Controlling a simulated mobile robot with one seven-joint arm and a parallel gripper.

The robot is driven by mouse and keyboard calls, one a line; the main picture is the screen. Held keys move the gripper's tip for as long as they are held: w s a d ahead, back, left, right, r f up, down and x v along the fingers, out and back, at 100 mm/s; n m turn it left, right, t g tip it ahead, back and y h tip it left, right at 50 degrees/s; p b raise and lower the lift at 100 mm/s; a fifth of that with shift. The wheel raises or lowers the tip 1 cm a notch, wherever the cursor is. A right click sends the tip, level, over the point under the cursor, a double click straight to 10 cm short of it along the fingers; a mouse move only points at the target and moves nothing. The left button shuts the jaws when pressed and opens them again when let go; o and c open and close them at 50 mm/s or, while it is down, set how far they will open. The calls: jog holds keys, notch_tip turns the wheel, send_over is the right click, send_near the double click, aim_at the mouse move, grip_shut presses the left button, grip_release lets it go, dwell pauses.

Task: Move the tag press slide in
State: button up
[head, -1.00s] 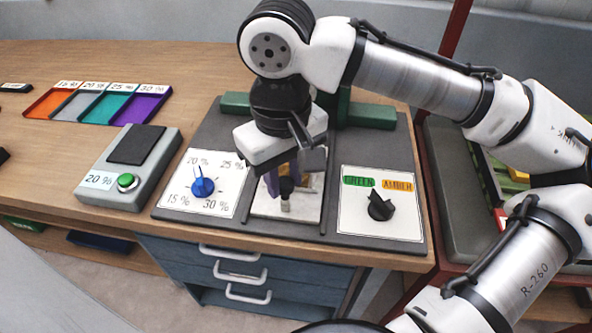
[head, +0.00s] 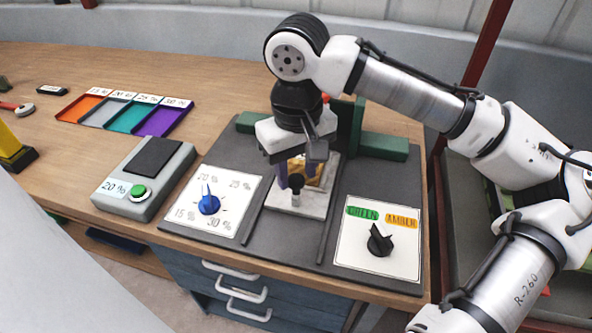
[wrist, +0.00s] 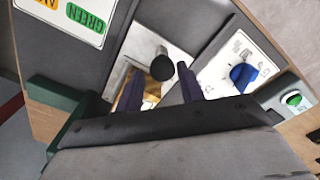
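The tag press slide is a pale plate (head: 314,202) lying between dark rails on the grey board, with an upright black knob (head: 296,182) near its front. The knob also shows in the wrist view (wrist: 162,66). A gold-coloured piece (head: 311,172) is on the slide behind the knob, partly hidden by my gripper. The green press frame (head: 383,146) stands at the back of the board. My gripper (wrist: 158,88) is over the slide, close behind the knob. Its two purple fingers are apart with nothing clamped between them. Whether a finger touches the knob is unclear.
A blue dial (head: 209,205) is left of the slide, and a black selector (head: 380,241) marked green and amber is right. A grey box with a green button (head: 138,191) stands further left. Coloured trays (head: 163,121) lie at the back left.

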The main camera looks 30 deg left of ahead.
jog(key=shift+o, duration=0.8)
notch_tip(320, 180, up, 14)
jog(key=shift+f, duration=0.1)
